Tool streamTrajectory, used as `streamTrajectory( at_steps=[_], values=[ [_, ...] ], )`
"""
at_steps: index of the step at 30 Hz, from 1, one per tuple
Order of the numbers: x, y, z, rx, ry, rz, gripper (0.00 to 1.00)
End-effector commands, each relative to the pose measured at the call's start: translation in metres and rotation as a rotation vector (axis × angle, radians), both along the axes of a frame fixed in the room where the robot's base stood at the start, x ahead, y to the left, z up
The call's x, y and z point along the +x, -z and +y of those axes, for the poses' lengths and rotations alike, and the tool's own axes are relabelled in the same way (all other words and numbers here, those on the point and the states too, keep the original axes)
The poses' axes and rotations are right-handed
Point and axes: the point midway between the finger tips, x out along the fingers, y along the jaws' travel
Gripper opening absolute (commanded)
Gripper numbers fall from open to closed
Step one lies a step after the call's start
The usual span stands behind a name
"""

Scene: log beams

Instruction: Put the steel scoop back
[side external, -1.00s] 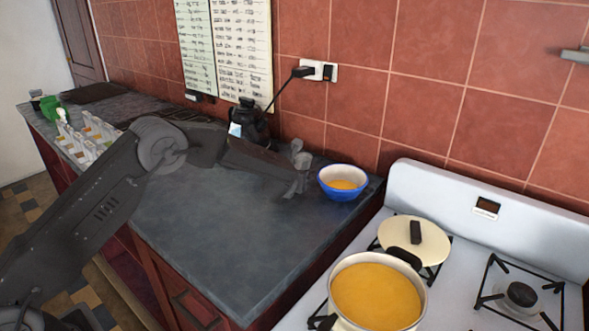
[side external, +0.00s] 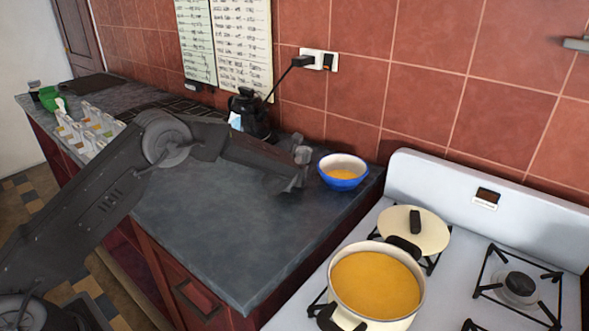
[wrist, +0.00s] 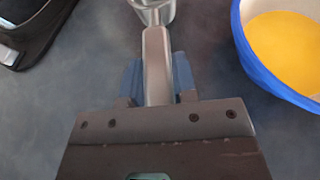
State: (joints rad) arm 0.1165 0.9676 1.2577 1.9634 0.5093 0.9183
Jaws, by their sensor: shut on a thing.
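The steel scoop shows in the wrist view, with its pale metal handle (wrist: 156,55) running up the picture to a shiny round head (wrist: 152,10), cut off by the top edge. My gripper (wrist: 157,82) is shut on the handle, one blue finger on each side. In the side external view my gripper (side external: 292,180) is low over the counter, just left of the blue bowl. A small grey shape there is too blurred to tell scoop from finger. I cannot tell whether the scoop touches the counter.
The blue bowl (side external: 343,182) with yellow contents stands close right of my gripper; it also shows in the wrist view (wrist: 250,58). A black appliance (side external: 246,112) stands behind the arm. A pot (side external: 340,303) of yellow liquid sits on the stove. The counter's front is clear.

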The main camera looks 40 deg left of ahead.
Motion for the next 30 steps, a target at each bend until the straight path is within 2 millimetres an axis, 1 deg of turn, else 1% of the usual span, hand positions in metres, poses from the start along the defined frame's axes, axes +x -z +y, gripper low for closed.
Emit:
streamTrajectory(
  at_steps=[9,10,19,26,30],
  values=[
    [0.0002,0.0059,-0.0002,-0.001,-0.001,-0.002,0.02],
    [0.0001,0.0060,-0.0003,-0.001,-0.001,-0.002,0.27],
    [0.0001,0.0057,-0.0003,-0.001,0.000,0.000,0.56],
    [-0.0003,0.0060,-0.0003,-0.001,0.000,0.001,0.56],
    [-0.0059,0.0030,-0.0034,0.000,0.001,0.001,0.56]
  ],
)
